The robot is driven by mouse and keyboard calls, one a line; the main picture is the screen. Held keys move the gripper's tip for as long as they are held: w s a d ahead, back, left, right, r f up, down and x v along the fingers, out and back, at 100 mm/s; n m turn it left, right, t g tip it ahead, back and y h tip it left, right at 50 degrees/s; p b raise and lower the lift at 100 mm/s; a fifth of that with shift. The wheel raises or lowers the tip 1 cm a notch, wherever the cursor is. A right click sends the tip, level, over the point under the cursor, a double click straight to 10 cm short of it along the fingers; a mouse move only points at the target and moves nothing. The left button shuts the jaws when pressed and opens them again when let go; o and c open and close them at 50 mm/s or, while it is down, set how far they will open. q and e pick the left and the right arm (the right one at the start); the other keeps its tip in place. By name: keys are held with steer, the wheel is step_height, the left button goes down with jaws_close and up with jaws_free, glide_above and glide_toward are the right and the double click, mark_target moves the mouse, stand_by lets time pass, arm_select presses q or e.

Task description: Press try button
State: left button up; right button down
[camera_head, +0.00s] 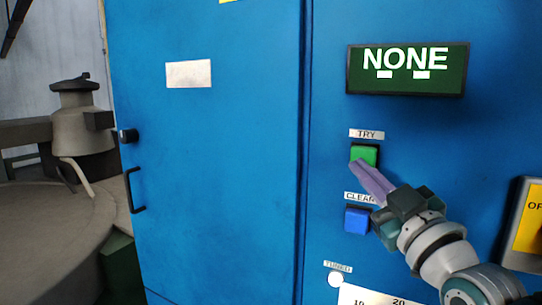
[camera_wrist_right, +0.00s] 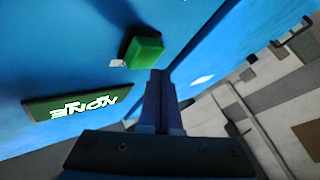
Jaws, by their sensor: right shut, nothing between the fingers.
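The green TRY button (camera_head: 364,154) sits on the blue cabinet front under a white TRY label (camera_head: 367,133). My right gripper (camera_head: 355,166) is shut and empty, with its purple fingertips at the lower left edge of the button in the head view. In the right wrist view the green button (camera_wrist_right: 144,52) stands out from the blue panel just beyond the fingertips (camera_wrist_right: 158,74). I cannot tell whether the tips touch it. My left gripper is not in view.
A display (camera_head: 407,69) above reads NONE. The blue CLEAR button (camera_head: 356,219) is below, beside my right gripper. A TUNED lamp (camera_head: 335,280) and a scale plate (camera_head: 372,296) are lower. A yellow-faced box (camera_head: 530,225) is at the right. The cabinet door (camera_head: 215,190) has a black handle (camera_head: 135,190).

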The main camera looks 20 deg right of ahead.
steer(key=s+a+p, duration=0.2)
steer(key=s+a, duration=0.1)
steer(key=shift+s+a+p, duration=0.15)
steer(key=shift+a+p, duration=0.15)
steer(key=shift+a, duration=0.1)
stand_by(0.6)
steer(key=s+a+f+g+y, duration=0.3)
steer(key=s+a+f+g, duration=0.6)
steer(key=s+f+g, duration=0.45)
steer(key=s+m+g, duration=0.2)
steer(key=s+g, duration=0.2)
steer(key=s, duration=0.7)
step_height(320, 180, up, 14)
steer(key=p, duration=1.3)
steer(key=shift+s+f+h, duration=0.15)
steer(key=shift+s+h, duration=0.05)
steer(key=shift+h, duration=0.1)
